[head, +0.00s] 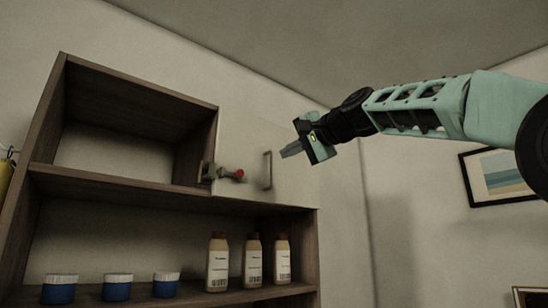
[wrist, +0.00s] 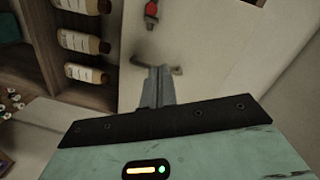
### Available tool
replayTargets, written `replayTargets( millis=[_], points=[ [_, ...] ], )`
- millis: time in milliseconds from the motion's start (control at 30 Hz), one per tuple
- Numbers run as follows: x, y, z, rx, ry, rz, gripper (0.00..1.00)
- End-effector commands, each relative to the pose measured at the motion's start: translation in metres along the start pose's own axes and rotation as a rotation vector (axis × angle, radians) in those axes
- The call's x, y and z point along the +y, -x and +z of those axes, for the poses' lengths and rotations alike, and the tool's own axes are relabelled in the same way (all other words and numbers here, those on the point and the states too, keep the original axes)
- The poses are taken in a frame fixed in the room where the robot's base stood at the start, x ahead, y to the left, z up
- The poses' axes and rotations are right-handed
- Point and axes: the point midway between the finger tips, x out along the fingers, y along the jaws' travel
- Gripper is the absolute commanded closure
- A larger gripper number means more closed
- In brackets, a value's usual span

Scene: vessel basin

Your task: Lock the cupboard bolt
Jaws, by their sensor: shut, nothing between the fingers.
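The cupboard bolt (head: 210,172) is a grey metal piece with a red knob (head: 239,174), at the right edge of the open upper compartment. The knob also shows at the top of the wrist view (wrist: 151,9). A pale door panel (head: 243,142) lies right of that compartment and carries an upright bar handle (head: 267,170). My gripper (head: 284,154) is right of the knob and close to the handle in the head view. Its fingers (wrist: 161,72) are together and empty. In the wrist view they overlap the handle (wrist: 173,69); contact cannot be told.
The dark wooden cupboard (head: 140,190) has a lower shelf with several blue jars (head: 117,287) and three labelled bottles (head: 217,262). A framed picture (head: 500,175) hangs on the right wall. The wall between it and the cupboard is clear.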

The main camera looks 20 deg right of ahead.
Motion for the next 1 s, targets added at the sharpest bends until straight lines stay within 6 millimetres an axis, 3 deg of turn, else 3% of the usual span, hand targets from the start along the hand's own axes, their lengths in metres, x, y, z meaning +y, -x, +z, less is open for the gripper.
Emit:
replayTargets(
  millis=[467,700,1000],
  points=[
    [-0.004,-0.094,-0.001,-0.004,-0.001,0.002,1.0],
    [-0.002,-0.097,0.031,-0.003,0.0,0.001,1.0],
    [0.0,-0.099,0.04,-0.001,0.001,0.0,1.0]
  ],
)
